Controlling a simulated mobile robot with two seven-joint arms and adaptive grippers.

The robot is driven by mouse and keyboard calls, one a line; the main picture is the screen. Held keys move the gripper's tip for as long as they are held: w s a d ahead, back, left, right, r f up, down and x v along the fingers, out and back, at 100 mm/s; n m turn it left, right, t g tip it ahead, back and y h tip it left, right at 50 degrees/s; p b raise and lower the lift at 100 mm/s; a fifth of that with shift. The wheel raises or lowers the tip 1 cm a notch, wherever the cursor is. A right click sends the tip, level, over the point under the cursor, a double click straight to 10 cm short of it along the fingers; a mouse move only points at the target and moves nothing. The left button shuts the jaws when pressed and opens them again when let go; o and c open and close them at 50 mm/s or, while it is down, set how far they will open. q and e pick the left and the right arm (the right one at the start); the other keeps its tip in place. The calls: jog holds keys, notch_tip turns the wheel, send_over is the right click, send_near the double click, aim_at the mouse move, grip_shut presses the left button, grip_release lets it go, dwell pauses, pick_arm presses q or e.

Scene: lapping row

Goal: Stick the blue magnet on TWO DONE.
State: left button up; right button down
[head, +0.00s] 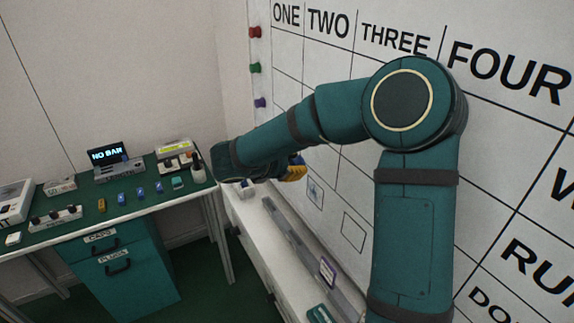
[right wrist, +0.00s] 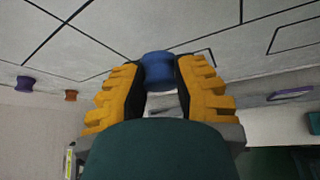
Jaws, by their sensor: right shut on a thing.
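The blue magnet (right wrist: 158,69) is between the two yellow fingers of my right gripper (right wrist: 160,85) in the right wrist view. The gripper is shut on it, and its far end faces the white board (right wrist: 215,25). I cannot tell whether the magnet touches the board. In the head view my right gripper (head: 294,170) is largely hidden behind my own forearm, low in front of the board's left columns. The TWO heading (head: 328,24) shows at the top of the board (head: 340,62). A DONE label (head: 490,305) shows at the lower right. My left gripper is out of view.
Red (head: 255,32), green (head: 255,68) and purple (head: 260,103) magnets sit on the board's left margin. Drawn outlines (head: 352,232) show low on the board. A white ledge (head: 270,245) runs below. A green-topped bench (head: 130,205) with small devices stands left.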

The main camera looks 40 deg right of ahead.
aim_at(316, 158)
jog(key=shift+s+d, duration=0.15)
jog(key=shift+d, duration=1)
jog(key=shift+s+d, duration=0.1)
jog(key=shift+d, duration=1.05)
jog(key=c, duration=0.8)
grip_release()
jog(key=shift+o, duration=0.2)
